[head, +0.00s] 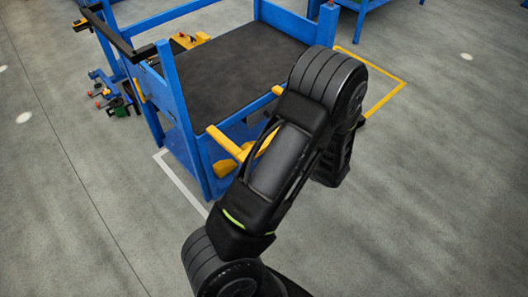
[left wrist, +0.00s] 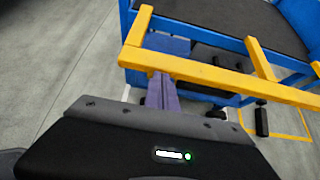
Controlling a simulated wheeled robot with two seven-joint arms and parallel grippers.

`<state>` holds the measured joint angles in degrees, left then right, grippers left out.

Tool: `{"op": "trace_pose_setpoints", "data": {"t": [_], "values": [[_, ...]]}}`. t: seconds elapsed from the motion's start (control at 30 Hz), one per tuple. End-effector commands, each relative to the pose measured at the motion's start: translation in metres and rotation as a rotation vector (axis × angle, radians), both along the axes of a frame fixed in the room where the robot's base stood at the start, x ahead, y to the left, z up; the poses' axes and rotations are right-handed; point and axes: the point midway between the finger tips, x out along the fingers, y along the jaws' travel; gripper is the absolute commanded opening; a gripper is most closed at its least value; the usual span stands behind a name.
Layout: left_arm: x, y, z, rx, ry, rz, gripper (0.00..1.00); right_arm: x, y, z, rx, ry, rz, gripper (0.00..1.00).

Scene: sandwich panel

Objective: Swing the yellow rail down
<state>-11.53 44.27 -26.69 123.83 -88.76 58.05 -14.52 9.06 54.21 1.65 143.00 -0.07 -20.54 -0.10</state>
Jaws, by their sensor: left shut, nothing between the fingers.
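The yellow rail (left wrist: 215,76) runs across the left wrist view in front of the blue workstation, with yellow arms rising from it toward the frame. In the head view part of the yellow rail (head: 224,144) shows at the station's front; my black arm hides the rest. My left gripper (left wrist: 160,84) is shut and empty. Its fingertips are at the rail's lower edge near its left end; I cannot tell whether they touch it. In the head view the left fingers are hidden. My right gripper is in neither view.
The blue workstation (head: 191,140) has a dark deck (head: 228,75) and a black bar (head: 110,35) at its upper left. Coloured items (head: 108,95) are beside it at left. Yellow floor tape (head: 385,95) lies to the right. The grey floor in front is clear.

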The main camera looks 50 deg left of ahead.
Motion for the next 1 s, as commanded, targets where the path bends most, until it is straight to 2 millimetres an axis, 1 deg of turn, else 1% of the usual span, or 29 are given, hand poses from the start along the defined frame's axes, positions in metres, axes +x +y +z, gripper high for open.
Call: {"op": "trace_pose_setpoints", "data": {"t": [0.03,0.2,0.3,0.4,1.0], "values": [[0.001,-0.01,0.011,-0.001,-0.002,-0.003,0.0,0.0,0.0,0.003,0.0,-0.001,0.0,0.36],[0.001,-0.037,0.032,-0.001,-0.001,-0.002,0.0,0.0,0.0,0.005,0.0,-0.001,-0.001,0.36],[0.001,-0.048,0.04,-0.001,0.0,-0.001,0.0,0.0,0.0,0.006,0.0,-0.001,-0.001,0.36],[0.001,-0.054,0.045,-0.001,0.001,-0.001,0.0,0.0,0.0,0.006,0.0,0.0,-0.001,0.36],[0.0,-0.056,0.046,-0.001,0.001,0.0,0.0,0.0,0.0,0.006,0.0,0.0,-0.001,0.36]]}}
